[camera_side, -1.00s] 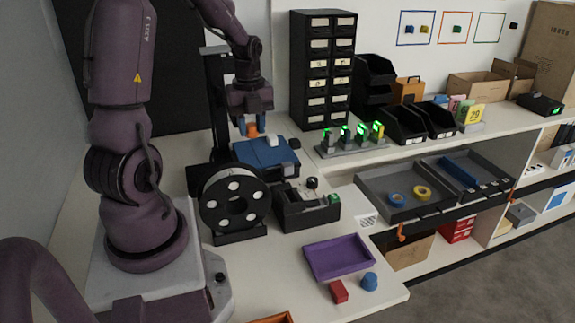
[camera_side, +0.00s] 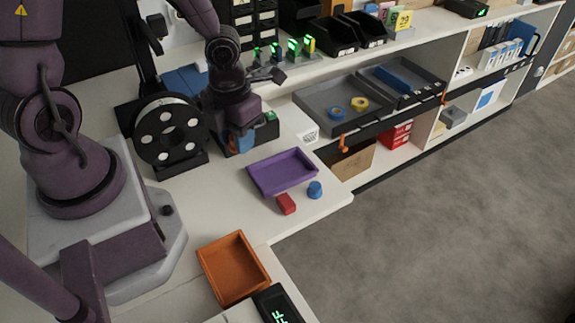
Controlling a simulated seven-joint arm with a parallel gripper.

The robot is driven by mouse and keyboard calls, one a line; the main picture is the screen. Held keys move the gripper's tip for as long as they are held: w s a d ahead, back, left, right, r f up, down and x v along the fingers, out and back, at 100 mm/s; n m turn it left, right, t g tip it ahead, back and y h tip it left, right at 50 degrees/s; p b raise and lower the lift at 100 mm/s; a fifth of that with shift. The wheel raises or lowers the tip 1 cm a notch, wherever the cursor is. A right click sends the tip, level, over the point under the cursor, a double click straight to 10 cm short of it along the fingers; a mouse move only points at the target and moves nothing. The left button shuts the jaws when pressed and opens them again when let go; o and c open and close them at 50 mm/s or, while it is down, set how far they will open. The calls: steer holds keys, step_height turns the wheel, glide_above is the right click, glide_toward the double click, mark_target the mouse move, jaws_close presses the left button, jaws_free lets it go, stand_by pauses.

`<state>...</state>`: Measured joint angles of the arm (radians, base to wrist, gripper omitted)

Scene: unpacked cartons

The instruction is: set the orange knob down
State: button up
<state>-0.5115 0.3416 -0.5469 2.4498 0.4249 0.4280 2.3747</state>
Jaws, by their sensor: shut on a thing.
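My gripper (camera_side: 241,144), with blue fingers, is low over the black open box beside the spool. It is shut on the orange knob. Only a small bit of the orange knob (camera_side: 229,146) shows by the fingers; the rest is hidden. I cannot tell whether the knob touches the box.
A purple tray (camera_side: 262,187) lies to the right, with a red block (camera_side: 286,204) and a blue round piece (camera_side: 315,190) in front. An orange tray (camera_side: 207,270) is nearer the camera. The spool (camera_side: 168,132) stands close to my gripper's left.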

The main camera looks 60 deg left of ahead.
steer(key=w+f, duration=0.3)
steer(key=w, duration=0.4)
glide_above(294, 168)
steer(key=f, duration=0.5)
steer(key=shift+s+d+f, duration=0.1)
steer(key=shift+s+f, duration=0.2)
steer(key=shift+s, duration=0.1)
steer(key=shift+w+f, duration=0.35)
steer(key=shift+f, duration=1.5)
steer(key=shift+f, duration=0.2)
steer(key=o, duration=0.6)
steer(key=shift+r, duration=0.1)
